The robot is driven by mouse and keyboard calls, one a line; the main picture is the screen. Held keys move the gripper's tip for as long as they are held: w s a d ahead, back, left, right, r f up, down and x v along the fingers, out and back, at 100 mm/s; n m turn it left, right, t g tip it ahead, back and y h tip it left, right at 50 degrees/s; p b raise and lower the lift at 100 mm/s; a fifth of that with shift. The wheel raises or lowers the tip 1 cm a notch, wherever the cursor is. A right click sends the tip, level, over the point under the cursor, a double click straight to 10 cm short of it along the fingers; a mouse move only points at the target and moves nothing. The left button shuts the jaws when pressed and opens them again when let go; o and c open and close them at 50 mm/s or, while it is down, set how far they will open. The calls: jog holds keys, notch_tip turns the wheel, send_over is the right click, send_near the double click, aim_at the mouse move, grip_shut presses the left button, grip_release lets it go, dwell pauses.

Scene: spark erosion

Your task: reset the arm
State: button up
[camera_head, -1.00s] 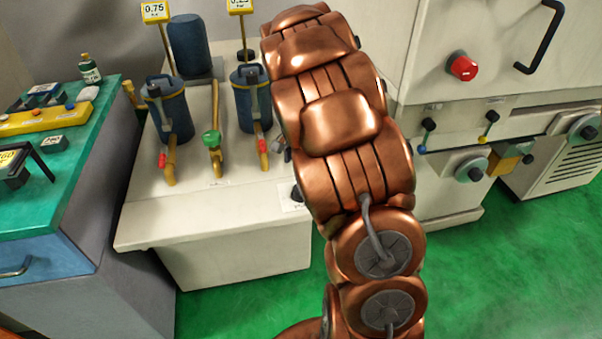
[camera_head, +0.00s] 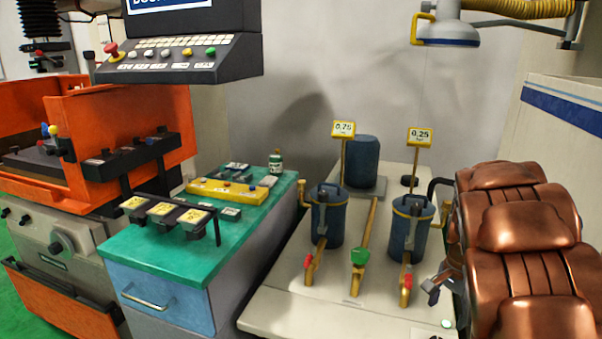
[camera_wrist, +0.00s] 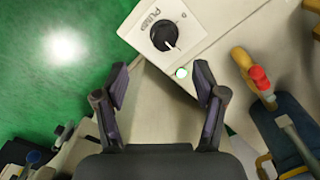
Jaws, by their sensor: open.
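My copper-coloured arm (camera_head: 530,245) fills the right edge of the head view. My gripper (camera_head: 440,282) shows beside the right blue canister, partly hidden by the arm. In the wrist view my gripper (camera_wrist: 160,88) is open, with nothing between its two dark fingers.
A green-topped bench (camera_head: 150,245) is to the left, near an orange machine (camera_head: 130,110). A lamp (camera_head: 447,30) hangs above. Green floor (camera_wrist: 50,90) is open.

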jog(key=s+a+r+n+p, duration=0.2)
jog(key=s+a+r+n, duration=0.2)
jog(key=s, duration=0.5)
jog(key=s+a+r+n+g+p, duration=0.1)
jog(key=s+a+r+n+p, duration=0.2)
jog(key=s+a, duration=0.6)
jog(key=s+a+r+n+p, duration=0.2)
jog(key=s+a+r+n, duration=0.3)
jog(key=s, duration=0.6)
jog(key=shift+a+n+g+p, duration=0.3)
jog(key=shift+a+n, duration=0.3)
jog(key=shift+a, duration=0.1)
jog(key=shift+r, duration=0.1)
